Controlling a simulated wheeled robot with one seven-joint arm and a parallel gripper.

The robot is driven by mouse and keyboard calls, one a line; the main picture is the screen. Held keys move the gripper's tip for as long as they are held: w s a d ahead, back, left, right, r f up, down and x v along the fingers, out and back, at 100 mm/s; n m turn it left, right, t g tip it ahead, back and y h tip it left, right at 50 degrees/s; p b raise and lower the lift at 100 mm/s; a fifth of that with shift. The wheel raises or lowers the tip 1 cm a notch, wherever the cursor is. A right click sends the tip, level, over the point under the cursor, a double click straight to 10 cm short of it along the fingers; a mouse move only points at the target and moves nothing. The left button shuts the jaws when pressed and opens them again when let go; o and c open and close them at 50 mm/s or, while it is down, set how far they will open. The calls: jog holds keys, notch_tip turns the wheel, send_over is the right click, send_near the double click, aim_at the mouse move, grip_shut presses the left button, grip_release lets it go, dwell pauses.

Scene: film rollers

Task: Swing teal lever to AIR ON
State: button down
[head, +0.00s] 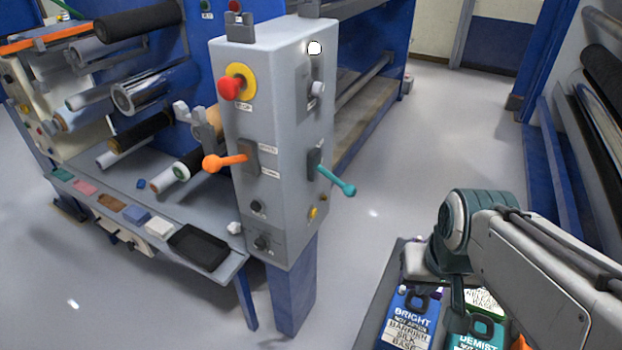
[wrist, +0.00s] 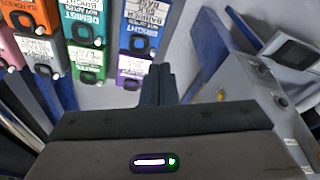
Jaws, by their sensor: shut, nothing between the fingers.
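The teal lever (head: 337,181) is on the right side face of the grey control box (head: 285,210). Its handle sticks out to the right and slopes down from a dark pivot plate, ending in a ball. I cannot make out an AIR ON label. My gripper (wrist: 158,82) shows in the wrist view with its two dark fingers together and nothing between them. In the head view my arm hangs over the containers at lower right, well apart from the lever, and the fingertips cannot be made out there. I cannot make out the teal lever in the wrist view.
An orange lever (head: 226,162) and a red stop button (head: 230,87) are on the box's front. Labelled containers (head: 408,315) stand on a dark surface at lower right. Film rollers (head: 140,95) fill the left. Open floor (head: 385,190) lies right of the box.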

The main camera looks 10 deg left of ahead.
jog(key=shift+a, duration=0.1)
jog(key=shift+f, duration=0.1)
jog(key=w+d+f+n+t+h+b, duration=0.1)
jog(key=w+f+n+h+b, duration=0.35)
jog(key=w+b, duration=0.2)
jog(key=w+d+f+n+t+h+b, duration=0.1)
jog(key=w+f+n+t+h+b, duration=0.1)
jog(key=w+f+n+h+b, duration=0.35)
jog(key=w+a+f+n+t+y+b, duration=0.2)
jog(key=w+a, duration=0.5)
jog(key=a, duration=0.4)
jog(key=w+a+f+n+t+y+b, duration=0.2)
jog(key=w+a+n+t+b, duration=0.5)
jog(key=a, duration=0.4)
jog(key=shift+w+f+n+t+y, duration=0.25)
jog(key=shift+w+n+t+y, duration=0.5)
jog(key=shift+n+t+y, duration=0.2)
